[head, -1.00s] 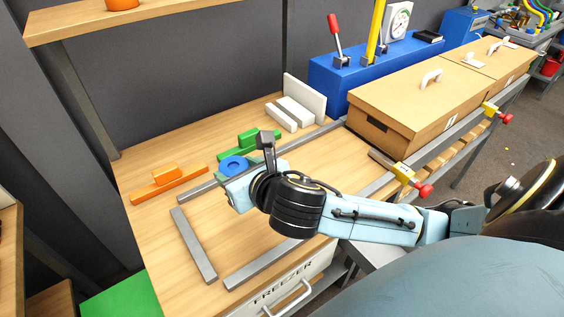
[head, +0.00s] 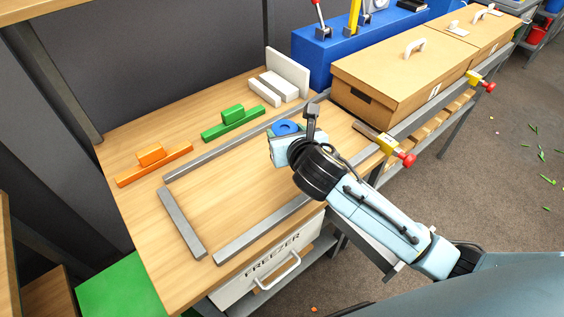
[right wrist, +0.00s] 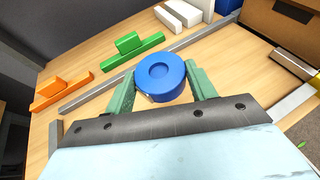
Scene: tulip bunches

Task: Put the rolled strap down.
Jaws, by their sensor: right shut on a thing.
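The rolled strap is a blue round roll (right wrist: 160,76) with a dished centre, seen in the right wrist view between the two green fingers of my right gripper (right wrist: 163,88). The gripper is shut on it, with a finger at each side. In the head view the blue roll (head: 286,127) shows just beyond my right gripper (head: 284,136), over the right part of the table near the rear grey bar. I cannot tell whether the roll touches the tabletop. My left gripper is not in view.
Grey metal bars (head: 181,222) frame a clear area of the wooden table (head: 225,185). Orange (head: 153,163), green (head: 233,122) and white (head: 278,88) blocks stand along the back. A cardboard box (head: 390,80) and a red-knobbed clamp (head: 396,150) are to the right.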

